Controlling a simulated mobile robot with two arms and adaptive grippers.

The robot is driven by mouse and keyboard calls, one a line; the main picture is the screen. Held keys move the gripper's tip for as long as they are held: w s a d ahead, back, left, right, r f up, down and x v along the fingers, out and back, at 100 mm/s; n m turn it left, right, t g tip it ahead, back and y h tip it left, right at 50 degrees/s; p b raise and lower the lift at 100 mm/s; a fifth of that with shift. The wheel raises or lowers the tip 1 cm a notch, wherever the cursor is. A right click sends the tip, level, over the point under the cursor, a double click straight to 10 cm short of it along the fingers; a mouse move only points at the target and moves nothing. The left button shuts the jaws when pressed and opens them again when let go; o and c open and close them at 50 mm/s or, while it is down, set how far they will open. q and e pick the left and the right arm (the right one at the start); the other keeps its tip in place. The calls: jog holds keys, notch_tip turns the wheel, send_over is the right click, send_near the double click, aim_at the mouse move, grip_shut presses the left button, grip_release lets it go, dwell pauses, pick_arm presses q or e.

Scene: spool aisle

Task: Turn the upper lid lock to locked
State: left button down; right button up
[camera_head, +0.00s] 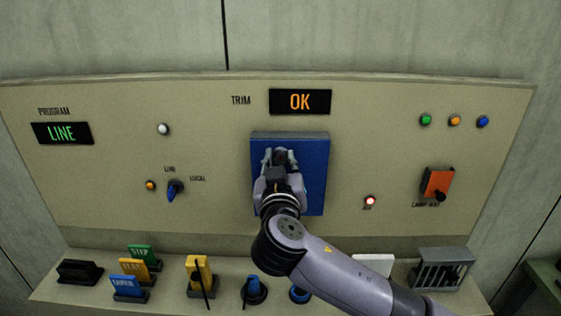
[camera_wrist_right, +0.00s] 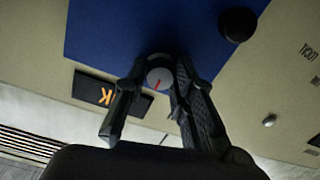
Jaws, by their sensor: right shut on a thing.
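The blue lid (camera_head: 317,180) is set upright in the middle of the beige panel, under the TRIM display reading OK. My right gripper (camera_head: 280,155) is in front of its upper half and covers much of it. In the right wrist view a round grey knob with a red mark, which looks like the upper lid lock (camera_wrist_right: 159,78), sits between the fingertips of my right gripper (camera_wrist_right: 158,88), which is shut on it. The lock's lettering is not readable. A black round knob (camera_wrist_right: 237,23) shows on the blue lid (camera_wrist_right: 110,30), apart from the fingers. My left gripper is not in view.
A lit red lamp (camera_head: 370,201) and an orange switch plate (camera_head: 438,182) are right of the lid. A blue selector (camera_head: 175,190) is at left. The lower ledge holds coloured tags (camera_head: 142,254), blue knobs (camera_head: 254,289) and a grey slotted holder (camera_head: 441,267).

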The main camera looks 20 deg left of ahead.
grip_shut()
jog(key=shift+f+n+b, duration=0.2)
jog(key=shift+n+b, duration=0.6)
jog(key=shift+b, duration=0.2)
jog(key=shift+n, duration=0.3)
jog(key=shift+r+n, duration=0.2)
jog(key=shift+n, duration=0.7)
jog(key=n+p, duration=0.1)
jog(key=n, duration=0.2)
jog(key=shift+r+n, duration=0.15)
jog(key=shift+n, duration=0.25)
jog(key=n+p, duration=0.1)
jog(key=n, duration=0.2)
jog(key=shift+n+p, duration=0.3)
jog(key=shift+p, duration=0.05)
jog(key=n+p, duration=0.2)
jog(key=n, duration=0.2)
jog(key=shift+n+p, duration=0.85)
jog(key=shift+n, duration=0.35)
jog(key=shift+f, duration=0.25)
